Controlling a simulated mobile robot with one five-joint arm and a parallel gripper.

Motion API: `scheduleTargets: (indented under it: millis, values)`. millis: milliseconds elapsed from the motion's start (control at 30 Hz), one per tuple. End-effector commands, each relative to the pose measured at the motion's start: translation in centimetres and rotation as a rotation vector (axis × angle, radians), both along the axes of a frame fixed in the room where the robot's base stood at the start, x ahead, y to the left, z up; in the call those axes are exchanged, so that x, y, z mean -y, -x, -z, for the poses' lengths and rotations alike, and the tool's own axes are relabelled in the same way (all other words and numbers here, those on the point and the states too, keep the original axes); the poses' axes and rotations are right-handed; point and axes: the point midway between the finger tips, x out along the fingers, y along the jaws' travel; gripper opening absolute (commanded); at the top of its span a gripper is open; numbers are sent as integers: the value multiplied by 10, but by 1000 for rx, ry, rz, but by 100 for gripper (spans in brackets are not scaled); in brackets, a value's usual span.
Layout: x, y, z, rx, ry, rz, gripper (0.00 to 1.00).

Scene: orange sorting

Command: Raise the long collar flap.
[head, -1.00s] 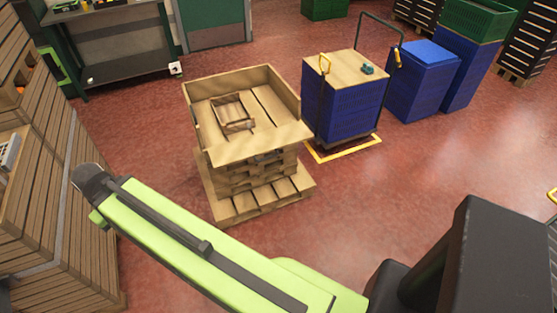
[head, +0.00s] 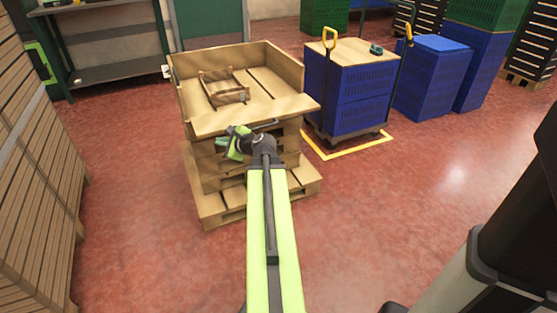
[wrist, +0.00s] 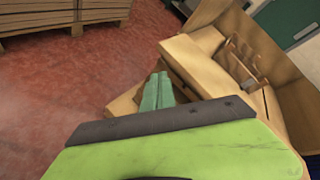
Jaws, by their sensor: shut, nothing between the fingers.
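A wooden pallet collar (head: 285,62) stands on a stack of pallets, with its left, back and right walls upright. Its long front flap (head: 240,116) is folded down outward, sloping over the near side of the stack. In the wrist view the flap (wrist: 190,66) is a tan board just beyond the fingers. My gripper (head: 222,146) is just below the flap's near edge, left of its middle. Its pale green fingertips (wrist: 158,90) are together and hold nothing. I cannot tell whether they touch the flap.
A small wooden crate (head: 224,88) sits inside the collar. A trolley of blue crates (head: 345,92) stands close on the right. A slatted wooden stack (head: 40,180) stands at left. The red floor (head: 370,220) in front is clear.

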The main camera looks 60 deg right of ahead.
Motion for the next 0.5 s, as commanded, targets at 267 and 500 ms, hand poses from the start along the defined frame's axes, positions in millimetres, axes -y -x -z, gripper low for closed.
scheduleTargets:
  millis: [267,500]
  values:
    - [154,146,73,399,-333,525,0]
    - [180,185,71,504,-407,627,0]
